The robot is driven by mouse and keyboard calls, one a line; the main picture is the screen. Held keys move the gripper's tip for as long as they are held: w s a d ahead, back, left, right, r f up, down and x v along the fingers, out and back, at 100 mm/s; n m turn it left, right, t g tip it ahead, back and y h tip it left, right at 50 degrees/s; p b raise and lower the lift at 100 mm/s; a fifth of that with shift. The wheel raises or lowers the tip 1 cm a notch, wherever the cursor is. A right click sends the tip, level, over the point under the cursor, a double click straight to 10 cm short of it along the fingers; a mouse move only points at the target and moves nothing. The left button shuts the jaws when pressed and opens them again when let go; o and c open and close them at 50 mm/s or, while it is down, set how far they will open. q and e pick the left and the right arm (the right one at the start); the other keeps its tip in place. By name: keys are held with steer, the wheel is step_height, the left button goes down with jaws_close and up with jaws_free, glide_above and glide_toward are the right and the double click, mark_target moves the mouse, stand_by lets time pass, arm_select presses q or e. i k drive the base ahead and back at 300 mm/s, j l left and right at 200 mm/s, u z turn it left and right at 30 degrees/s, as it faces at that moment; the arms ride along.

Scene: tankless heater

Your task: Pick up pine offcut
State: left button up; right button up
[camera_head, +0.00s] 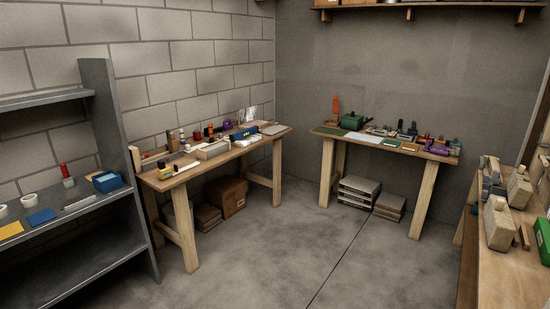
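I cannot pick out the pine offcut with certainty at this distance. On the right-hand bench (488,262) stand several beige blocky pieces, among them a near one (499,224) and a farther one (519,188). A thin brown strip (524,237) lies beside the near block. I cannot tell whether any of these is pine. Neither my left nor my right gripper is in view.
A grey metal shelf (122,170) stands at the left. A wooden bench (160,183) with small items runs along the block wall. Another table (330,131) stands at the back. A cardboard box (227,196) sits below the left bench. The middle floor (290,250) is clear.

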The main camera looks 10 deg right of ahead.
mark_target(493, 164)
steer(key=i+z, duration=0.2)
steer(key=i, duration=0.25)
steer(key=i+z, duration=0.25)
steer(key=i, duration=0.2)
steer(key=i+j+z, duration=0.2)
steer(key=i, duration=0.25)
steer(key=i+j+z, duration=0.25)
steer(key=i, duration=0.2)
steer(key=i+l+z, duration=0.15)
steer(key=i+z, duration=0.2)
steer(key=i, duration=0.5)
steer(key=i+z, duration=0.35)
steer(key=i, duration=0.55)
